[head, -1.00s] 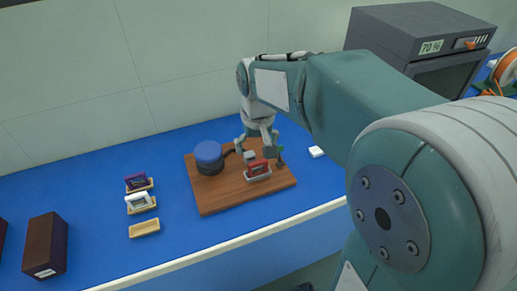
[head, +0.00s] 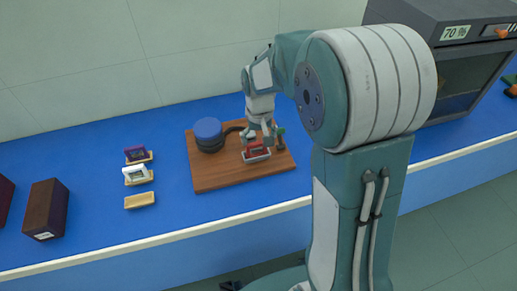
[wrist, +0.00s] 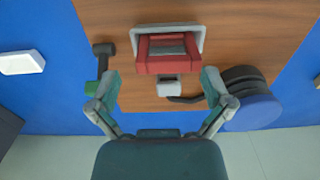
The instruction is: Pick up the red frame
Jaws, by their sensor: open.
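The red frame (head: 255,148) sits in a light grey holder (head: 257,157) on the wooden board, under my gripper. In the wrist view the red frame (wrist: 168,54) lies ahead of the fingertips, with the grey holder (wrist: 200,30) around its far side and ends. My gripper (head: 258,135) is open and empty above the board. In the wrist view its two fingers (wrist: 160,88) are spread wide, one on each side of the frame's line, apart from it. The frame's underside is hidden in the holder.
A blue-topped black round object (head: 208,133) stands left on the wooden board (head: 220,178). A dark tool with a green part (wrist: 100,62) is beside the frame.

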